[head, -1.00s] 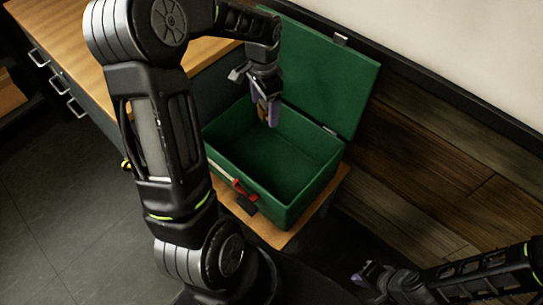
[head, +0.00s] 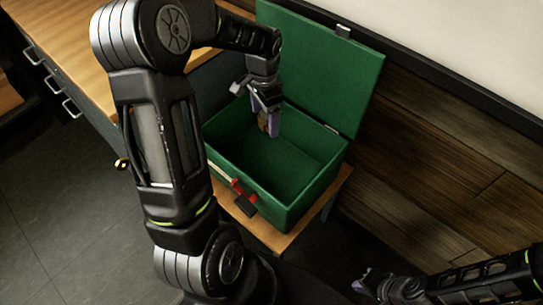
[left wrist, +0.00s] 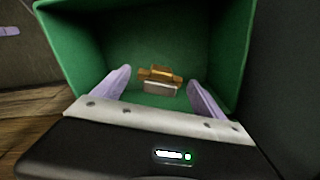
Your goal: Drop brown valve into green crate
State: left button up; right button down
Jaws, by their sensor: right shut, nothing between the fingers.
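The green crate (head: 300,195) stands with its lid (head: 330,65) open. My left gripper (head: 266,120) points down into the crate. In the left wrist view its two purple fingers (left wrist: 158,85) are apart, so it is open. The brown valve (left wrist: 160,75), with a pale lower part, shows between and just beyond the fingertips, with a gap on each side. In the head view a brown bit of the valve (head: 263,123) shows by the fingers, inside the crate's opening. My right gripper (head: 364,284) is shut and empty at the bottom right.
The crate rests on a wooden stand (head: 270,235) beside the wood-panelled wall (head: 430,160). A wooden-topped counter with drawers (head: 65,70) is at the upper left. Grey floor (head: 70,210) is clear at the left.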

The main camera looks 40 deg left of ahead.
pick_arm(q)
jog(key=o, duration=0.4)
jog(key=shift+r, duration=0.1)
notch_tip(320, 180, up, 8)
jog(key=shift+f, duration=0.15)
dwell(0.3)
dwell(0.7)
